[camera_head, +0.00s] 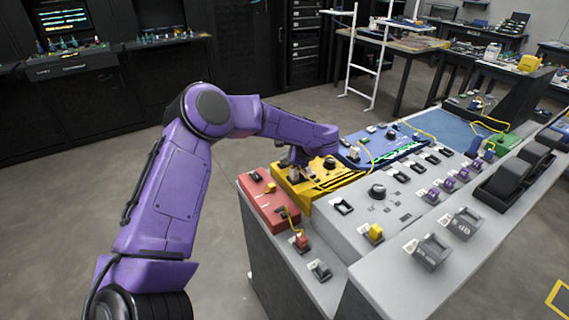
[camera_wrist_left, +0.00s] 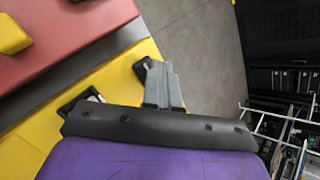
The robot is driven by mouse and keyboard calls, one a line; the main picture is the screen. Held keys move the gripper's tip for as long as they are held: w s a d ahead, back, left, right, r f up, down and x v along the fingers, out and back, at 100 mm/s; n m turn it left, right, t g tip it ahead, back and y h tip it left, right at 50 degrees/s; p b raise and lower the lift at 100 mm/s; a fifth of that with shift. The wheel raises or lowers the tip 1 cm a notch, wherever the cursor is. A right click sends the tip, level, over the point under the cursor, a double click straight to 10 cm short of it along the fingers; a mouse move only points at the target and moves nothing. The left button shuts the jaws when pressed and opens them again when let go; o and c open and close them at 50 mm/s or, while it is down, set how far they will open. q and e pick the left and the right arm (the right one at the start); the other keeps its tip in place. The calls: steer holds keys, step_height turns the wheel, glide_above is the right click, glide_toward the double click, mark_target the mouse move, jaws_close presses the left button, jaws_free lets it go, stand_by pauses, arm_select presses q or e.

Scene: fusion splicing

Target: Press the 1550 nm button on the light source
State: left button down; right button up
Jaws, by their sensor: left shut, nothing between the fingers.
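A yellow instrument box (camera_head: 325,186) sits on the bench between a red box and a blue box, with a dark knob and dark controls on top. No label is readable, so I cannot tell which box is the light source or which control is the 1550 nm button. My left gripper (camera_head: 295,172) points down at the far left part of the yellow box; contact cannot be told. In the left wrist view the gripper (camera_wrist_left: 162,85) is shut and empty, over the yellow box (camera_wrist_left: 105,80) near its edge, close to two black-based controls. My right gripper is not in view.
The red box (camera_head: 262,203) stands left of the yellow one, and the blue box (camera_head: 400,148) behind right. A grey console (camera_head: 375,212) with knobs and switches fills the front right. Yellow cables loop over the boxes. Open floor (camera_head: 215,270) lies left of the bench.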

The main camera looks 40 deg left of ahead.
arm_select(q)
steer(key=shift+s+f, duration=0.1)
steer(key=shift+a+r, duration=0.15)
steer(key=shift+r, duration=0.7)
steer(key=shift+r+p, duration=0.95)
steer(key=shift+r, duration=1.55)
